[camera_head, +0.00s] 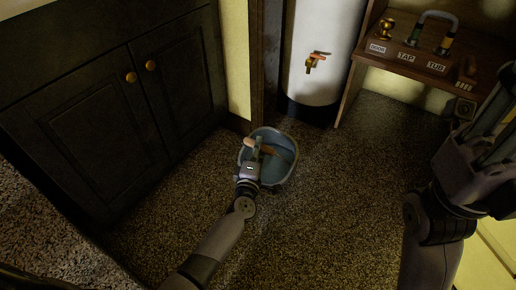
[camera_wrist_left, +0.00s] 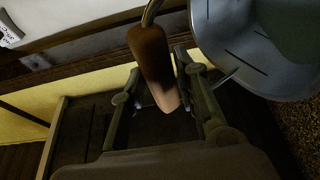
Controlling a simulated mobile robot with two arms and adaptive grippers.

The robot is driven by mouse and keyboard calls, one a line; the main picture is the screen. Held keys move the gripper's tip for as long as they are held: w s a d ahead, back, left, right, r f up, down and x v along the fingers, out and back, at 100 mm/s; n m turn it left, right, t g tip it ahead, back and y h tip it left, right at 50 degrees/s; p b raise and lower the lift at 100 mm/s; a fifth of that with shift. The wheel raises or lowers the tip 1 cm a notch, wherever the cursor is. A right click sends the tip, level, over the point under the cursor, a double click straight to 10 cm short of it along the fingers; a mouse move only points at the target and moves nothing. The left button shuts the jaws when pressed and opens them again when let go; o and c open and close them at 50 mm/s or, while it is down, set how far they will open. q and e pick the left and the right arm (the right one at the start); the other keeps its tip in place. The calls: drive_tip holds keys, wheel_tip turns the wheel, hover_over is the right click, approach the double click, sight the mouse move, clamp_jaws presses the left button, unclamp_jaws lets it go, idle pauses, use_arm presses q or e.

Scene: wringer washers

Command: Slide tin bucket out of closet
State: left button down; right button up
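The tin bucket (camera_head: 284,168), blue-grey and round, stands on the speckled floor at the closet opening. Its inside faces up in the head view, and its curved metal side fills the upper right of the left wrist view (camera_wrist_left: 235,45). My left gripper (camera_head: 256,149) is over the bucket's near left rim. My right gripper (camera_head: 499,110) is at the right edge, partly cut off, away from the bucket.
A dark cabinet (camera_head: 130,110) with brass knobs stands on the left. A door post (camera_head: 265,60) rises just behind the bucket. A white tank (camera_head: 322,45) with a tap and a wooden stand (camera_head: 420,62) labelled door, tap and tub are behind. The floor (camera_head: 330,215) in front is clear.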

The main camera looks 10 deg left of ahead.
use_arm(q)
drive_tip(key=c, duration=1.5)
unclamp_jaws()
drive_tip(key=shift+r, duration=0.3)
drive_tip(key=o, duration=0.3)
drive_tip(key=shift+f, duration=0.15)
drive_tip(key=shift+o, duration=0.2)
drive_tip(key=s, duration=1.2)
drive_tip(key=shift+d, duration=0.25)
drive_tip(key=shift+c, duration=0.2)
